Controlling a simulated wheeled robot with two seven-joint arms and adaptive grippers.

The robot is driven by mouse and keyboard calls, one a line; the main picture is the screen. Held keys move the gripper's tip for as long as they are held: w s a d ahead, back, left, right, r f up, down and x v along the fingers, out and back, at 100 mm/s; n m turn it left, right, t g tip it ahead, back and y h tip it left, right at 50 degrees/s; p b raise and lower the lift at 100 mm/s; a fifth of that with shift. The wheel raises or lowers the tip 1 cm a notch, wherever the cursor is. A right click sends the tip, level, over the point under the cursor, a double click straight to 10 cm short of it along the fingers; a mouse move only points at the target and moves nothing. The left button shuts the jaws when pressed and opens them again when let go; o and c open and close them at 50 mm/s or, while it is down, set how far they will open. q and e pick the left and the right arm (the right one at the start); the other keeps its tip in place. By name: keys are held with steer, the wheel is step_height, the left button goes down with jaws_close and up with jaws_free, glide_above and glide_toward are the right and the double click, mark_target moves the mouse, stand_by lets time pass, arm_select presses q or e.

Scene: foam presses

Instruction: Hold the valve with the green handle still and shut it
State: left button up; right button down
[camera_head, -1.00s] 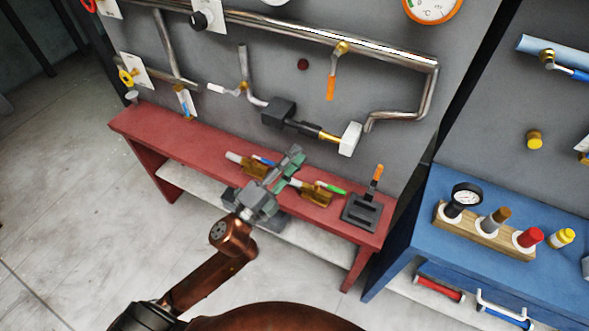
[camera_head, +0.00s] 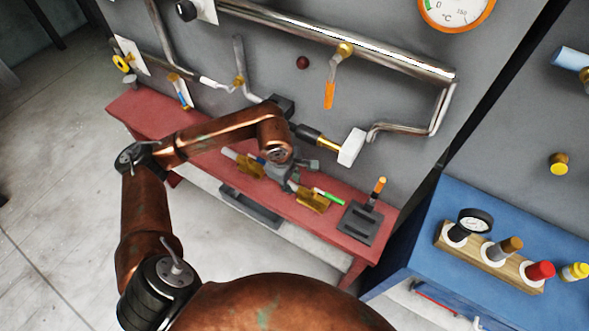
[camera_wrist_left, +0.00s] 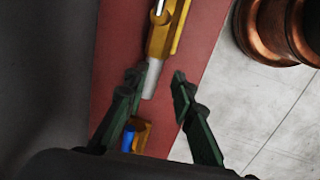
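The valve with the green handle (camera_head: 329,199) lies on the red bench, its brass-coloured body or holder (camera_head: 312,201) near the bench's right part. In the left wrist view a brass-coloured piece (camera_wrist_left: 161,35) with a grey pipe end (camera_wrist_left: 152,80) appears to be this valve; its green handle does not show there. My left gripper (camera_head: 295,180) is over the bench, just left of the valve. In the wrist view its fingers (camera_wrist_left: 155,98) are open and apart, with the pipe end between and beyond them; contact is not visible. My right gripper is not in view.
A second brass-coloured piece (camera_head: 248,166) with a blue part (camera_wrist_left: 128,138) lies left of the gripper. A black block (camera_head: 357,224) with an orange-tipped lever stands at the red bench's right end. Pipes and an orange-handled lever (camera_head: 329,94) are on the wall panel behind.

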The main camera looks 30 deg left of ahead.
mark_target(292, 185)
arm_select(q)
steer(key=shift+w+a, duration=0.45)
steer(key=shift+w, duration=0.15)
steer(key=shift+w+a+f+y, duration=0.1)
steer(key=shift+f+y, duration=0.2)
steer(key=shift+w+f+b, duration=0.2)
steer(key=shift+f+b, duration=0.05)
steer(key=shift+f, duration=0.9)
steer(key=shift+w+f+b, duration=0.15)
steer(key=shift+f+b, duration=0.1)
steer(key=shift+f, duration=0.85)
steer(key=shift+w+f+b, duration=0.2)
steer(key=shift+f+b, duration=0.05)
steer(key=shift+f, duration=0.9)
steer(key=shift+c, duration=0.4)
jaws_close()
